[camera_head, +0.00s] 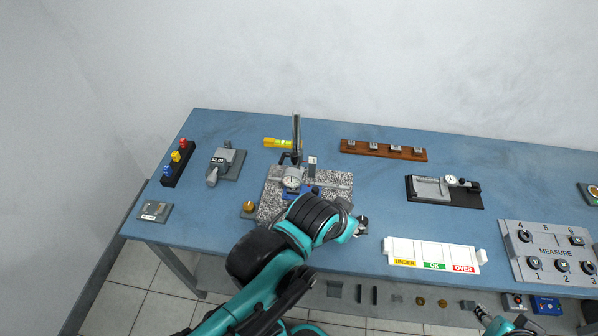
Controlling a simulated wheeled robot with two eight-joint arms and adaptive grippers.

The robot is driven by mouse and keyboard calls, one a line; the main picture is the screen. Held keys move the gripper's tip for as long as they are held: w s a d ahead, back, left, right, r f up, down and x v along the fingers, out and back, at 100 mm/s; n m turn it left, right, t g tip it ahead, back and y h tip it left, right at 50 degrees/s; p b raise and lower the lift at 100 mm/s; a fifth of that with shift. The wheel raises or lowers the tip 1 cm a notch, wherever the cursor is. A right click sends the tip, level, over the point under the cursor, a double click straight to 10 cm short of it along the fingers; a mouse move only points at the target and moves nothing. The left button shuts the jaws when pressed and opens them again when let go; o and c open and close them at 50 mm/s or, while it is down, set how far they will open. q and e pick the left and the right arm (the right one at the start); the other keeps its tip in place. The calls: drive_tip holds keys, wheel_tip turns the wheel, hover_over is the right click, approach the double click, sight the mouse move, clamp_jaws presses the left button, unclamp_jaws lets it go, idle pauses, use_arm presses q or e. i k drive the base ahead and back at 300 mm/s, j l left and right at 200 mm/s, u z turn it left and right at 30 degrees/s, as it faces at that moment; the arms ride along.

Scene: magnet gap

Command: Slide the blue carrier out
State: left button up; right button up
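A small blue part (317,190), which looks like the blue carrier, sits on the speckled granite plate (268,198). It is beside and partly below the round dial gauge (291,182) of the upright stand (296,138). My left arm reaches in from the bottom, and its dark wrist covers the front of the plate and perhaps part of the blue part. My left gripper is at the far end of this arm, by a small pale and dark piece; its fingers cannot be made out. At the bottom right edge only a small teal and grey piece of my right arm shows.
A yellow level (283,142) and a brown rack (383,150) lie behind. A grey gauge (226,163) and a dark block with coloured knobs (178,163) stand left. A white UNDER/OK/OVER tray (433,255), a black fixture (445,191) and a MEASURE panel (552,252) are right.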

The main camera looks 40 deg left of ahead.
sight(304, 189)
drive_tip(key=u, duration=1.4)
